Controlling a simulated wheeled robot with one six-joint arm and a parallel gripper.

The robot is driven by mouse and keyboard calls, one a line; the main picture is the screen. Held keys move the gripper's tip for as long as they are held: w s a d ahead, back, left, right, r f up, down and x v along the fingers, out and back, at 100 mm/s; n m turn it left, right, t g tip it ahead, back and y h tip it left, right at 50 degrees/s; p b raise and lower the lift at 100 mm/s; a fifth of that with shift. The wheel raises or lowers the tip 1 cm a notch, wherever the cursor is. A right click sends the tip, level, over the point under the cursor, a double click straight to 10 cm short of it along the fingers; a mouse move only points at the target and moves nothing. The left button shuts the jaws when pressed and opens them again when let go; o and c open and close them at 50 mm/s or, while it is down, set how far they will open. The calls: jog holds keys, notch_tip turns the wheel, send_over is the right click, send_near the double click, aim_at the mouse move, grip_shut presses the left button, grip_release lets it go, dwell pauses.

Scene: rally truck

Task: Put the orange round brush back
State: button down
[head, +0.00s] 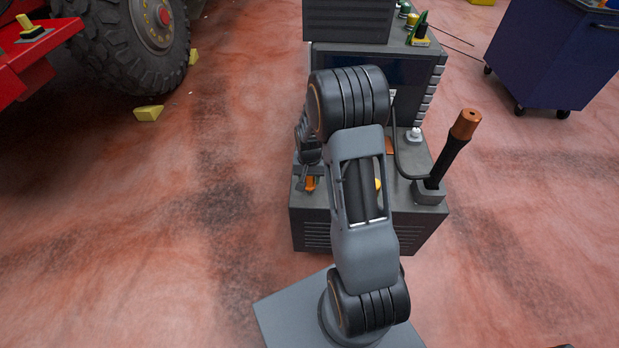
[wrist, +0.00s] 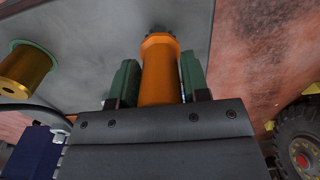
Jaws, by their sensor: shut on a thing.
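The orange brush (wrist: 160,72) is between the two green fingers of my gripper (wrist: 159,85) in the wrist view, with a dark end at its far tip. My gripper is shut on it. In the head view an orange piece (head: 310,184) shows just below the wrist, left of my arm, over the front left of the grey cabinet (head: 320,228). My arm hides most of the cabinet top. I cannot tell from these views whether the brush touches anything besides the fingers.
A black tool with a copper-coloured end (head: 466,124) stands tilted in a holder at the cabinet's right. A gold cylinder in a green ring (wrist: 27,72) shows in the wrist view. A red truck (head: 45,50) is at left, a blue wheeled bin (head: 555,55) at right.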

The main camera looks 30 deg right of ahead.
jog(key=shift+f+b, duration=0.45)
jog(key=shift+f, duration=0.15)
jog(key=c, duration=0.6)
grip_release()
jog(key=shift+c, duration=0.2)
jog(key=shift+r, duration=0.1)
